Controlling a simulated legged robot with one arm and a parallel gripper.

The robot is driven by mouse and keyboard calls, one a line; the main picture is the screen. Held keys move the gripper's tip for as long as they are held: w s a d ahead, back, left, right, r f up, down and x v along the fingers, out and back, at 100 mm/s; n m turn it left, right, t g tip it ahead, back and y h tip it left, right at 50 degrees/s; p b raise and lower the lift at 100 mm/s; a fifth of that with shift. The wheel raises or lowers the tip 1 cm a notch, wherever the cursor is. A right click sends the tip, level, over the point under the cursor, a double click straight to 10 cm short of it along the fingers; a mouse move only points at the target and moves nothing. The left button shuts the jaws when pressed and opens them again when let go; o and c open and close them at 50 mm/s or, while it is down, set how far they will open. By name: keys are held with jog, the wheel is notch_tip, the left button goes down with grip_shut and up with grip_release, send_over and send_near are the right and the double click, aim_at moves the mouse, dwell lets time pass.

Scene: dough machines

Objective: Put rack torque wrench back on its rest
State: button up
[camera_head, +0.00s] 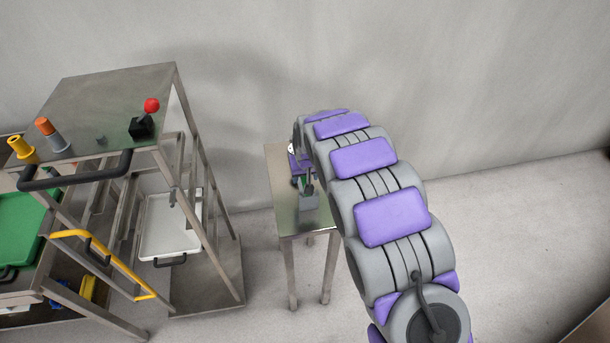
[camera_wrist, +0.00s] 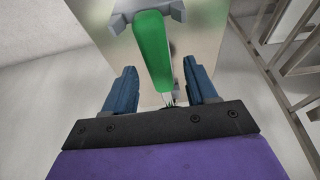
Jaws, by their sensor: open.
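A green-handled tool, which looks like the torque wrench (camera_wrist: 153,50), shows in the wrist view over the small metal table (camera_wrist: 205,35). Its upper end lies at a grey notched piece, perhaps the rest (camera_wrist: 175,8); I cannot tell whether they touch. My gripper (camera_wrist: 159,67) is open, with one blue finger on each side of the green handle and a gap to both. The tool's lower end is hidden behind the gripper's black bar.
A metal rack (camera_head: 165,165) stands left of the small table, with a red-knobbed lever (camera_head: 143,122) on top and a white tray (camera_head: 170,225) lower down. A green tray (camera_head: 22,228) is at far left. The wall is close behind; floor at right is clear.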

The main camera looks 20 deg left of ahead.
jog(key=shift+r+p, duration=1.1)
jog(key=shift+r, duration=2.3)
jog(key=shift+r, duration=0.15)
jog(key=shift+r, duration=0.25)
jog(key=p+v, duration=0.2)
jog(key=v, duration=1.4)
jog(key=shift+r, duration=0.25)
jog(key=shift+s, duration=0.1)
